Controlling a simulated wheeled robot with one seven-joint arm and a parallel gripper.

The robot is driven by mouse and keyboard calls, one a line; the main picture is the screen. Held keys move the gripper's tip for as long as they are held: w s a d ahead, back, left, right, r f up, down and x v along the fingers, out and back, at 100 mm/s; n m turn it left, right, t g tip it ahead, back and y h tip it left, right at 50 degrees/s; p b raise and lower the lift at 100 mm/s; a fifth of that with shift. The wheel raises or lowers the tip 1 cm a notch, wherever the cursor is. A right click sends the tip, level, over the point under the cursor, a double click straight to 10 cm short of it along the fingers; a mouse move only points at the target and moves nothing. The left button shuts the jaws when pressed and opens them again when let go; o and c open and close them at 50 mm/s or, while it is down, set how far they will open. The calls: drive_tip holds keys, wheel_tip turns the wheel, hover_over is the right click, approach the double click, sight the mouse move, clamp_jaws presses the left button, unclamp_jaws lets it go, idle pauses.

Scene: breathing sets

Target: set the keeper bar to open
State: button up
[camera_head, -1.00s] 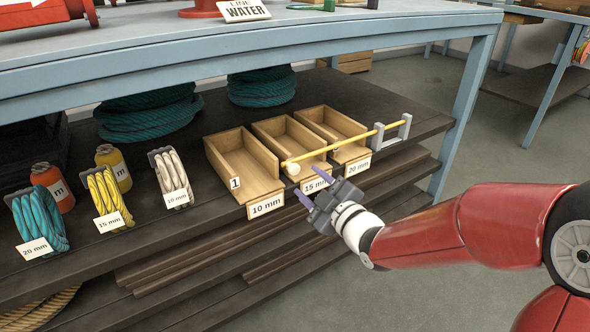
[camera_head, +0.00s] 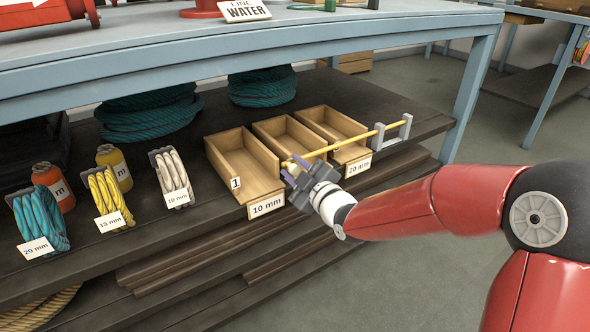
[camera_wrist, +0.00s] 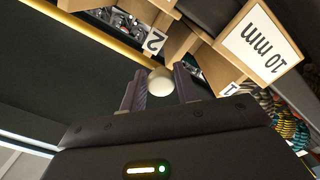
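The keeper bar (camera_head: 345,141) is a thin yellow rod lying across the fronts of the wooden drawers. Its right end sits at a grey bracket (camera_head: 405,127); its left end carries a white ball knob (camera_wrist: 160,81). In the head view the knob is mostly hidden by my gripper (camera_head: 292,171), which is at the bar's left end. In the wrist view the knob lies between the two fingers of my gripper (camera_wrist: 160,88). The fingers are apart, with a small gap showing on the left; contact on the right is unclear.
Three open wooden drawers stand side by side, including the 10 mm drawer (camera_head: 243,170). The blue bench top (camera_head: 330,35) overhangs the dark shelf.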

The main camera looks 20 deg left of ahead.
clamp_jaws()
drive_tip(key=w+d+p, duration=0.1)
drive_tip(key=w+d, duration=0.4)
drive_tip(key=w, duration=0.2)
drive_tip(key=w+d+p, duration=0.1)
drive_tip(key=w+d, duration=0.5)
drive_tip(key=w+d+p, duration=0.2)
drive_tip(key=w+d, duration=0.4)
drive_tip(key=w, duration=0.1)
drive_tip(key=shift+w+d, duration=0.25)
drive_tip(key=shift+w, duration=0.05)
drive_tip(key=o, duration=0.6)
unclamp_jaws()
drive_tip(key=shift+a+f, duration=0.1)
drive_tip(key=shift+a, duration=0.1)
drive_tip(key=shift+c, duration=0.2)
drive_tip(key=shift+d, duration=0.1)
drive_tip(key=shift+s, duration=0.1)
